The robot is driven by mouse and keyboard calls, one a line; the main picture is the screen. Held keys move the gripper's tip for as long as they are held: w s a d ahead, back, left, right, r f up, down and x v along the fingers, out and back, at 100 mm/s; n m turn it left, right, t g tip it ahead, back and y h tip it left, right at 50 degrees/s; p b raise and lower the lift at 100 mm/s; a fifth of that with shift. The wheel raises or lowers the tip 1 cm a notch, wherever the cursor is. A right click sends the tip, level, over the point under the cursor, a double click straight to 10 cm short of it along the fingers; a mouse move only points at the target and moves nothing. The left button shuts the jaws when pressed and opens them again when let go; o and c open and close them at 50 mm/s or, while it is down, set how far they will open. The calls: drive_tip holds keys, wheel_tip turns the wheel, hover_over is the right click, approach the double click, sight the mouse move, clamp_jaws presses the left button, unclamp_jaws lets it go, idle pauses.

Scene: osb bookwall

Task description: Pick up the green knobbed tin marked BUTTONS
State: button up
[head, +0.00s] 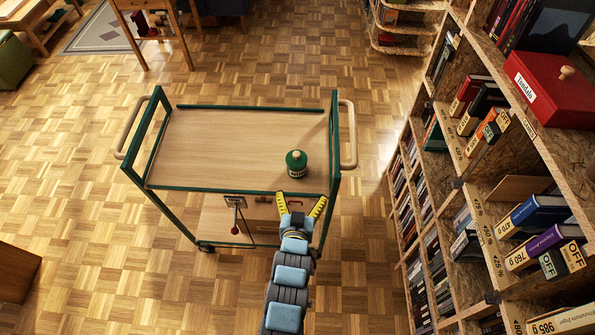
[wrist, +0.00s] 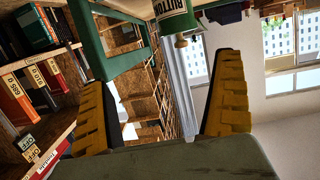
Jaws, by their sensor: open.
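The green knobbed tin (head: 296,164) stands upright on the top shelf of a wood-and-green trolley (head: 225,145), near its front right corner. In the wrist view the tin (wrist: 172,18) shows at the top edge, cut off by the frame, with part of its dark lettering and its brass-coloured knob in sight. My gripper (head: 301,200) is open and empty, just in front of the trolley's near edge, close to the tin but apart from it. In the wrist view the yellow padded fingers (wrist: 165,100) are spread wide, with the tin beyond them.
The trolley's green end frame and wooden handle (head: 348,135) stand right of the tin. A lower shelf holds a few items. A tall OSB bookcase (head: 480,165) with books and a red box (head: 550,88) runs along the right. Parquet floor left of the trolley is open.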

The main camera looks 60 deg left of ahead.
sight(294, 173)
drive_tip(key=shift+n+g, duration=0.4)
drive_tip(key=shift+g, duration=0.2)
drive_tip(key=a+f, duration=0.2)
drive_tip(key=a, duration=0.1)
drive_tip(key=w+a+f, duration=0.1)
drive_tip(key=a+f, duration=0.1)
drive_tip(key=a, duration=0.2)
drive_tip(key=w+a+f+b, duration=0.1)
drive_tip(key=a+f, duration=0.2)
drive_tip(key=shift+w+a, duration=0.25)
drive_tip(key=shift+a, duration=0.05)
drive_tip(key=shift+w+a+f, duration=0.15)
drive_tip(key=shift+a+f, duration=0.05)
drive_tip(key=shift+a, duration=0.1)
drive_tip(key=shift+w+b+x, duration=0.25)
drive_tip(key=shift+b+x, duration=0.1)
drive_tip(key=shift+x, duration=2.2)
drive_tip(key=shift+d, duration=0.15)
drive_tip(key=c, duration=1.3)
